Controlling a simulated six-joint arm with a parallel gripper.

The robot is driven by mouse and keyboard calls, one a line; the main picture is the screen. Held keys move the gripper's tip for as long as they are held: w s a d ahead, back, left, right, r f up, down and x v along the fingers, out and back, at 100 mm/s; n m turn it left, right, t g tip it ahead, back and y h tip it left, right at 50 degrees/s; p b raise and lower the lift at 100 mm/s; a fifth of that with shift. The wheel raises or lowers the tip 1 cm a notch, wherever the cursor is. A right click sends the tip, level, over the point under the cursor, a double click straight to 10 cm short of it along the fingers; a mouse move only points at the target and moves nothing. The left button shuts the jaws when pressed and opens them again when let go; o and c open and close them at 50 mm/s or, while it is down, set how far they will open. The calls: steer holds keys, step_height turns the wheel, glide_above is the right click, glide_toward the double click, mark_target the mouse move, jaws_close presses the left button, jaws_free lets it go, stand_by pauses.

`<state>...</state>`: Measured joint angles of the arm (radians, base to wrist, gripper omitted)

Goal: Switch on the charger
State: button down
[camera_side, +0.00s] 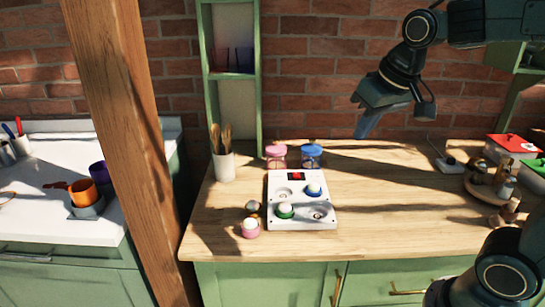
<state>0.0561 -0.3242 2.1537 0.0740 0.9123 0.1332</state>
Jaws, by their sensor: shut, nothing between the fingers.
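A white panel (302,219), which looks like the charger, lies on the wooden counter. A small dark-framed red switch (296,176) sits at its back edge; whether it is on or off cannot be told. A white-topped blue piece (313,190) sits at the panel's right and a white-topped green piece (285,211) at its front left. The other round places look empty. My gripper (363,130) is shut and empty, pointing down, above and behind the panel to its right. It is apart from the switch.
Pink (276,157) and blue (311,157) lidded jars stand behind the panel. A white-topped pink piece (251,229) and another small piece stand to its left. A utensil pot (223,166) is at back left, a corded white box (450,164) at right. Counter right of the panel is clear.

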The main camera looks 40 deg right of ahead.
steer(key=w+d+f+m+g, duration=0.1)
steer(key=w+d+m, duration=0.1)
steer(key=w, duration=0.5)
steer(key=w+d+f+m, duration=0.1)
steer(key=w+d+f, duration=0.15)
steer(key=w, duration=0.35)
steer(key=m+g+h, duration=0.1)
steer(key=m+g, duration=0.1)
steer(key=m, duration=0.1)
glide_above(296, 175)
steer(key=s+a, duration=0.2)
steer(key=s+a+x, duration=0.1)
steer(key=x, duration=0.8)
steer(key=shift+s+a, duration=0.2)
steer(key=shift+f, duration=0.15)
steer(key=x, duration=1.2)
steer(key=shift+s+a+f, duration=0.15)
steer(key=shift+a, duration=0.1)
steer(key=shift+f, duration=0.75)
